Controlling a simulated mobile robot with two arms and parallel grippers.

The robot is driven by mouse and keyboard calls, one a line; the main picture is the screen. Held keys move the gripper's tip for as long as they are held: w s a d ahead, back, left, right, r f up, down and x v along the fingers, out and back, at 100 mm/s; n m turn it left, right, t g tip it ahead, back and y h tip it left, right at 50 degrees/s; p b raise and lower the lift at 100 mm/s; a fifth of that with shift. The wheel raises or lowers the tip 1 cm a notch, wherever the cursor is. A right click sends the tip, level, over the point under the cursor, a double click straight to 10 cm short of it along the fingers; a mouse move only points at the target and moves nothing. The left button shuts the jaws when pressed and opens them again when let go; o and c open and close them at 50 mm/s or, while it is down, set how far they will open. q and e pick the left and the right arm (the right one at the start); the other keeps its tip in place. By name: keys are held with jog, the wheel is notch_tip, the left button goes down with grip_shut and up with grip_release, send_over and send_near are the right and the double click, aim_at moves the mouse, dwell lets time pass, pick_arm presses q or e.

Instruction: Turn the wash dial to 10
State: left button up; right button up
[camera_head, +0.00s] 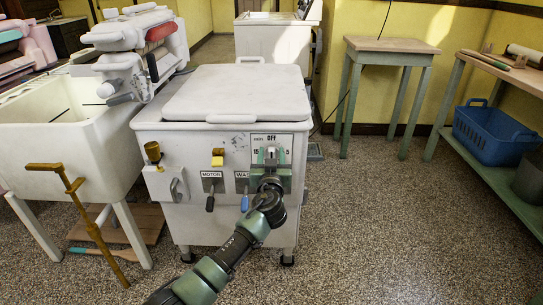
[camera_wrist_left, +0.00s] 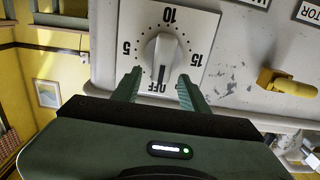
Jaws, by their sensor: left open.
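The wash dial (camera_head: 271,153) is a pale knob on a white plate at the right of the washer's front panel. In the left wrist view the dial (camera_wrist_left: 163,54) appears upside down, with 5, 10, 15 and OFF around it. A dark line on its knob points to OFF. My left gripper (camera_head: 270,170) faces the dial from the front. In the wrist view its green fingers (camera_wrist_left: 161,76) are open, one on each side of the knob's OFF end. I cannot tell whether they touch the knob. My right gripper is not in view.
The white washer (camera_head: 220,220) has MOTOR (camera_head: 211,190) and WASH (camera_head: 243,190) levers left of the dial. A yellow knob (camera_wrist_left: 287,83) is beside the plate. A white tub (camera_head: 60,140) is at left. A wooden table (camera_head: 390,45) stands behind right. Floor at right is clear.

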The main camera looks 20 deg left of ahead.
pick_arm(q)
jog(key=shift+c, duration=0.3)
grip_shut()
